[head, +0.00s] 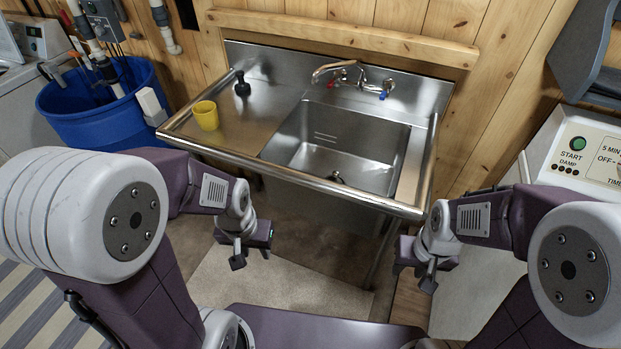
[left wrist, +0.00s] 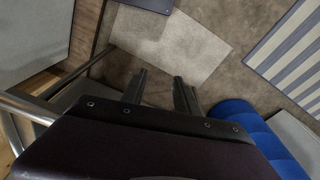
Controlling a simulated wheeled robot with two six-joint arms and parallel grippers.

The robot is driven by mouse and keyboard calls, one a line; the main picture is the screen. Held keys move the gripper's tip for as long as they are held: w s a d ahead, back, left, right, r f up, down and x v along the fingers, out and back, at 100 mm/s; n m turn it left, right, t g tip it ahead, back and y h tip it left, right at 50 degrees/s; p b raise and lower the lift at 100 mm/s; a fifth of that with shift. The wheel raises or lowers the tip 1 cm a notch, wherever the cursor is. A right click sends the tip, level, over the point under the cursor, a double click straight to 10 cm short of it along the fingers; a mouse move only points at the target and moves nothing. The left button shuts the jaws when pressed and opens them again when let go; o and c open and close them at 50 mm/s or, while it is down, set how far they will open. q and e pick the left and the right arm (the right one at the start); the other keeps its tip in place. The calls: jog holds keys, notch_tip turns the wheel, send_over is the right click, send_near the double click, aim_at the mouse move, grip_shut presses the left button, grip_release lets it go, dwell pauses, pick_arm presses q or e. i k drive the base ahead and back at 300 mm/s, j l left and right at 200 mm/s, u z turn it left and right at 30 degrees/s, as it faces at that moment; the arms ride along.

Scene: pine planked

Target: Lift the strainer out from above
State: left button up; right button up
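A small dark round piece (head: 338,177), which looks like the strainer, sits at the drain in the bottom of the steel sink basin (head: 350,133). It is small, so its details cannot be made out. My left gripper (head: 246,256) is in front of the sink, lower than its front rim and apart from it. In the left wrist view its two fingers (left wrist: 159,90) stand apart with nothing between them. My right gripper (head: 421,276) hangs in front of the sink's right end, its fingers apart and empty. The strainer does not show in the left wrist view.
A yellow cup (head: 206,115) and a dark bottle (head: 242,85) stand on the left drainboard. The faucet (head: 350,72) juts over the back of the basin. The raised front rim (head: 290,178) lies between my grippers and the basin. A blue tub (head: 95,115) stands left.

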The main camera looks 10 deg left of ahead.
aim_at(335, 173)
jog(key=i+j+z, duration=0.2)
jog(key=z, duration=0.2)
jog(key=i+j+z, duration=0.2)
jog(key=z, duration=0.15)
jog(key=i+j+z, duration=0.1)
jog(key=j+z, duration=0.3)
jog(key=i+j+z, duration=0.1)
jog(key=j+z, duration=0.3)
jog(key=l, duration=0.1)
